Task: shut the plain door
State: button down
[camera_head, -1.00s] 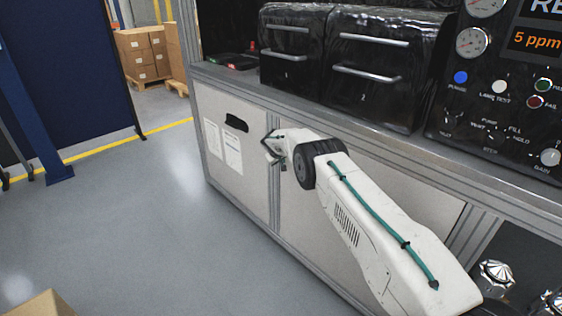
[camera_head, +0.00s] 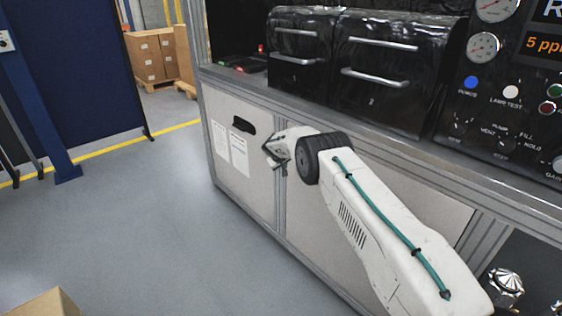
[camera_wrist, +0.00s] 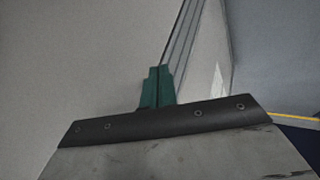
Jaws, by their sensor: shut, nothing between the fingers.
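The plain door (camera_head: 311,228) is the bare light-grey panel of the bench cabinet, right of the upright metal post. My arm covers much of it in the head view. What shows of it looks level with the frame. It appears as the large grey panel (camera_wrist: 75,70) on the left in the wrist view. My gripper (camera_head: 269,157) is in front of the cabinet, near the post between the two panels. Its green fingertips (camera_wrist: 158,88) are together and empty. I cannot tell whether they touch the panel.
The left cabinet panel (camera_head: 258,185) carries paper sheets (camera_head: 231,145) and a black handle (camera_head: 243,125). Two black drawer units stand on the bench. Grey floor (camera_head: 150,230) is open to the left. A cardboard box (camera_head: 45,303) is at the lower left.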

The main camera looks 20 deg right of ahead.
jog(key=s+f+v, duration=0.1)
jog(key=v, duration=0.8)
jog(key=s+d+f+g, duration=0.1)
jog(key=s+g, duration=0.2)
jog(key=s, duration=0.6)
jog(key=s+d+r+m+g+y, duration=0.1)
jog(key=s+r+g, duration=0.1)
jog(key=s+r, duration=1.15)
jog(key=s+d+r+g, duration=0.1)
jog(key=s+r+g, duration=0.2)
jog(key=s+r, duration=1.05)
jog(key=s+a+r+t+y, duration=0.1)
jog(key=s+r, duration=0.2)
jog(key=s, duration=1.3)
jog(key=s+a+r+m+t+y, duration=0.1)
jog(key=s+r+t+y, duration=0.1)
jog(key=s, duration=1.4)
jog(key=shift+r, duration=0.7)
jog(key=shift+s, duration=0.2)
